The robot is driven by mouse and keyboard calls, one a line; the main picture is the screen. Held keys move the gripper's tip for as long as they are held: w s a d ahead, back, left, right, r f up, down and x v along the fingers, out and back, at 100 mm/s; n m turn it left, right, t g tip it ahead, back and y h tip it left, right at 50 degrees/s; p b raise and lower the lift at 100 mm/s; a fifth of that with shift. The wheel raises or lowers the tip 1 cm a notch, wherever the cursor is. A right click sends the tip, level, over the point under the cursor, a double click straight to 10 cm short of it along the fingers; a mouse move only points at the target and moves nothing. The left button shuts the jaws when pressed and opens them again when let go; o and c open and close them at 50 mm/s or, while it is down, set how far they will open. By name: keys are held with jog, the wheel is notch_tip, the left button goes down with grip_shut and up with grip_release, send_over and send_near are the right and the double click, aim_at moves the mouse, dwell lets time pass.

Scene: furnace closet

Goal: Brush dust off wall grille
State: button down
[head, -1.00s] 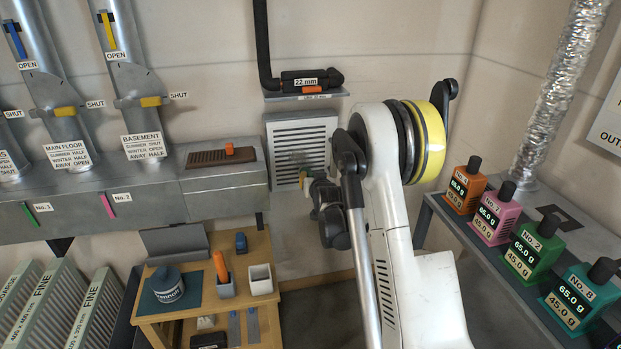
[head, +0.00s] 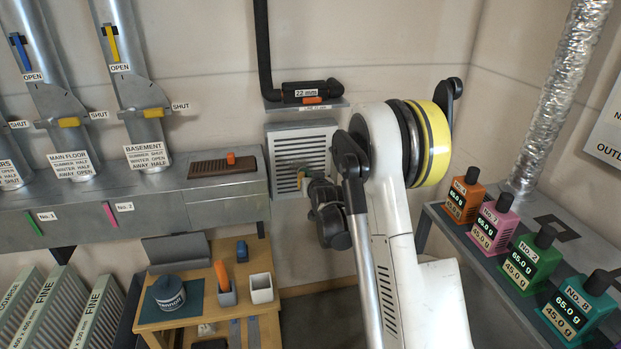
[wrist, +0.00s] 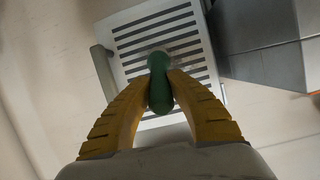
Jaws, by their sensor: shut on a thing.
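The wall grille (head: 287,143) is a pale, slatted panel on the back wall, left of my arm. Its dark slots and frame also show in the wrist view (wrist: 142,20). My gripper (head: 300,168) is in front of the grille's lower right part. In the wrist view its yellow fingers (wrist: 160,82) are shut on the green handle of a brush (wrist: 160,95). The brush head lies over the middle slots and is mostly hidden behind the handle. I cannot tell whether its bristles touch the slats. No dust can be made out clearly on the grille.
A pipe shelf labelled 22 mm (head: 305,103) sits just above the grille. A grey duct box (head: 228,205) juts out at its left. A wooden table (head: 205,318) with a tin and cups stands below left. A bench with several coloured bottles (head: 465,198) is at right.

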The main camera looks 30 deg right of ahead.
jog(key=a, duration=0.2)
jog(key=w+a, duration=0.1)
jog(key=shift+a, duration=0.4)
jog(key=shift+d, duration=0.1)
jog(key=shift+s+d+b, duration=0.2)
jog(key=shift+s+d, duration=0.1)
jog(key=shift+d, duration=0.75)
jog(key=shift+s+d+b, duration=0.2)
jog(key=shift+s+d, duration=0.05)
jog(key=shift+d, duration=0.75)
jog(key=shift+w+a, duration=0.2)
jog(key=shift+a, duration=0.5)
jog(key=shift+w+a, duration=0.2)
jog(key=shift+a, duration=0.45)
jog(key=shift+w+a, duration=0.2)
jog(key=shift+a, duration=0.5)
jog(key=shift+d+b, duration=0.1)
jog(key=shift+b, duration=0.2)
jog(key=shift+s+d, duration=0.3)
jog(key=shift+d, duration=0.65)
jog(key=shift+s+d, duration=0.3)
jog(key=shift+d, duration=0.65)
